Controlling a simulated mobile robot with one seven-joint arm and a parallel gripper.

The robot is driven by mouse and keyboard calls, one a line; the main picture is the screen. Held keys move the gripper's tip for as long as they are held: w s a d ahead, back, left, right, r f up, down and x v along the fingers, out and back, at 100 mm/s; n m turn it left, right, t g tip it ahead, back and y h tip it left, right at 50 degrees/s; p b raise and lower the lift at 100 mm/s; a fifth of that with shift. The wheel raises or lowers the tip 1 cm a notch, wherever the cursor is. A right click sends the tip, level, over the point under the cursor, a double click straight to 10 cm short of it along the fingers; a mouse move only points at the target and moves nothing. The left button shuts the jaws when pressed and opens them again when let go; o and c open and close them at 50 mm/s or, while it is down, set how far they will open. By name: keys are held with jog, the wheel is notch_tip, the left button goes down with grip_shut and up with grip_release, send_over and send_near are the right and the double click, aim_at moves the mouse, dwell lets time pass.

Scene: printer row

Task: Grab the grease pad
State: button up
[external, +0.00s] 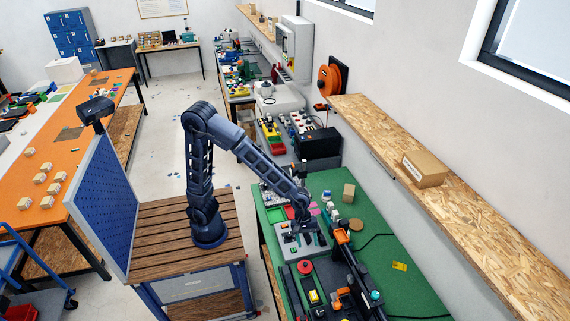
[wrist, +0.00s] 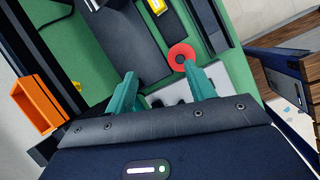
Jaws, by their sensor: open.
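My gripper (external: 304,224) is over the green bench, above a light grey plate (external: 290,246). In the wrist view my gripper (wrist: 160,72) shows two teal fingers standing apart, with nothing between them. I cannot tell for certain which item is the grease pad. A red disc with a grey centre (wrist: 181,53) lies just beyond the right fingertip; a red round item (external: 305,266) also shows in the external view. A tan disc (external: 356,225) lies to the right of my gripper. The grey plate (wrist: 176,92) is partly hidden behind the fingers.
The dark printer frame with an orange part (external: 342,236) stands just right of my gripper. Small bottles (external: 327,204) and a tan block (external: 348,193) stand behind it. An orange open box (wrist: 38,105) is left in the wrist view.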

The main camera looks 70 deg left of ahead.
aim_at(314, 294)
jog(key=shift+s+d+f+n+g, duration=0.15)
jog(key=shift+d+f+n, duration=0.55)
jog(key=shift+d+f, duration=2.1)
jog(key=shift+s+d+f+n+g, duration=0.2)
jog(key=shift+d+f+n, duration=0.5)
jog(key=shift+d+f, duration=2.1)
jog(key=shift+s+d+f+n+g, duration=0.15)
jog(key=shift+d+f+n, duration=0.55)
jog(key=shift+d+f, duration=2.1)
jog(key=shift+a+f, duration=1)
jog(key=shift+a, duration=0.05)
jog(key=c, duration=1)
jog(key=shift+c, duration=0.2)
